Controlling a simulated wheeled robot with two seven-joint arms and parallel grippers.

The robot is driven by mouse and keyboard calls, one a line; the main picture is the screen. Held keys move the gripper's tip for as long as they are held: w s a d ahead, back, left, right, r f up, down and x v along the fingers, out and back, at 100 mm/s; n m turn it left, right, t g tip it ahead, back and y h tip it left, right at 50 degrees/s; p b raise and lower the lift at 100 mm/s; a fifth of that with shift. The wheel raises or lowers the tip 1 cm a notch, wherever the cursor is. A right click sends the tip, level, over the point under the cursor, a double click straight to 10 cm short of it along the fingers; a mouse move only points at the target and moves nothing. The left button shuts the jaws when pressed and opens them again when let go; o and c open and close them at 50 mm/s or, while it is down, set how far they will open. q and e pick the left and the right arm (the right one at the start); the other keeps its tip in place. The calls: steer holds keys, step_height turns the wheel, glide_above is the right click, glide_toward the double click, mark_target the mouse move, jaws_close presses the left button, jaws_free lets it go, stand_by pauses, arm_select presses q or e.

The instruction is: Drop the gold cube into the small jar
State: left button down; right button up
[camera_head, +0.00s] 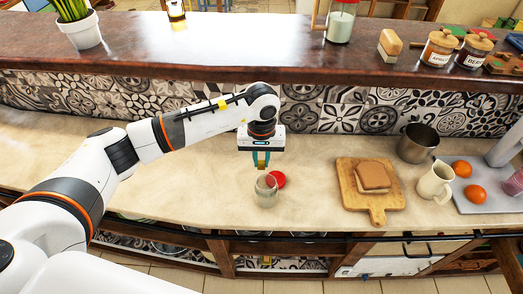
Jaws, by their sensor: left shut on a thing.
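The small jar (265,191) is clear glass and stands open and upright on the pale counter. A red round lid (278,179) lies beside it, partly behind it in this view. My left gripper (261,162) points down just above and behind the jar's mouth in the picture. I cannot tell the exact height of the cube over the jar. My right gripper is not in view.
A wooden board (387,201) with a sandwich (373,176) lies right of the jar. A metal pot (418,143), a cream jug (436,182) and a grey tray (462,203) with oranges stand further right. A raised dark ledge (215,60) runs behind. The counter left of the jar is clear.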

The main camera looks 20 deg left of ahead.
mark_target(261, 161)
arm_select(q)
steer(key=shift+w+f, duration=0.1)
steer(key=shift+f, duration=1.1)
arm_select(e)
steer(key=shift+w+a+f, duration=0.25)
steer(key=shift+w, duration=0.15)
arm_select(q)
steer(key=c, duration=1.2)
jaws_free()
steer(key=shift+c, duration=0.2)
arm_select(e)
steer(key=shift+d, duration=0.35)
arm_select(q)
steer(key=shift+r, duration=0.1)
step_height(261, 161, up, 12)
steer(key=b, duration=0.4)
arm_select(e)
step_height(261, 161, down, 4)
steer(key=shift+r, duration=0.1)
